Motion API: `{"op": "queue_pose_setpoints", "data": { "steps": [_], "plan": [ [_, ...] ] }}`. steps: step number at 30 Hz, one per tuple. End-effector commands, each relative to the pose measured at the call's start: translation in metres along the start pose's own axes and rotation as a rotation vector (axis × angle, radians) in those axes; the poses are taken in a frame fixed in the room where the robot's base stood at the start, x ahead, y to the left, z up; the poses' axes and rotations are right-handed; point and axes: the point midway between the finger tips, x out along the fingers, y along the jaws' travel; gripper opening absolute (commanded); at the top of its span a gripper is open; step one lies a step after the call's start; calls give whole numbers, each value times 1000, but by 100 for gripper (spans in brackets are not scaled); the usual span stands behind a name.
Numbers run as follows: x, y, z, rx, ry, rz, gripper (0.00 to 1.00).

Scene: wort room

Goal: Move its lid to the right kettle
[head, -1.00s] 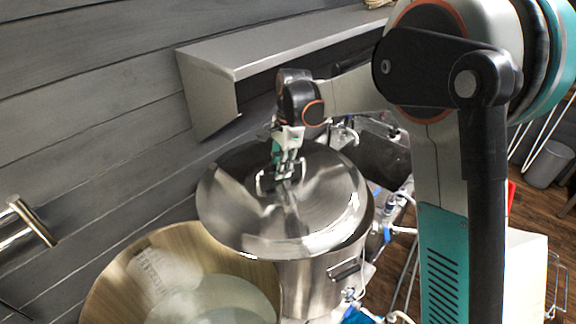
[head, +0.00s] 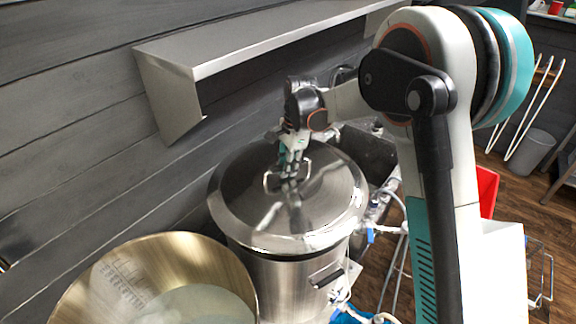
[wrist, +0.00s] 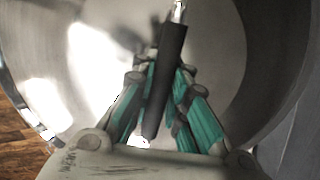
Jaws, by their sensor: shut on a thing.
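A round shiny steel lid (head: 245,205) lies over the top of a steel kettle (head: 285,285), covering its mouth in the head view. Whether the lid rests fully on the rim, I cannot tell. My gripper (head: 291,172) is above the lid's middle, shut on its handle (head: 272,182). In the wrist view the dark handle bar (wrist: 165,85) runs between the green-sided fingers, and the lid (wrist: 215,50) fills the background. To the lower left stands an open kettle (head: 95,295) with a brassy inner wall and pale liquid (head: 205,303) inside.
A steel wall shelf (head: 250,50) runs behind and above the kettles. A kettle side handle (head: 326,276), valves and hoses (head: 372,235) are at the right. A red object (head: 487,190) and a grey bin (head: 533,152) stand farther right on the wooden floor.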

Motion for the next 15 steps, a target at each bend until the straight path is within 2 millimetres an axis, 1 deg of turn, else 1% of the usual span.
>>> {"op": "queue_pose_setpoints", "data": {
  "steps": [1,15],
  "plan": [
    [5,0,-1,0,0,0,0],
    [47,0,-7,0,0,0,0]
  ]
}}
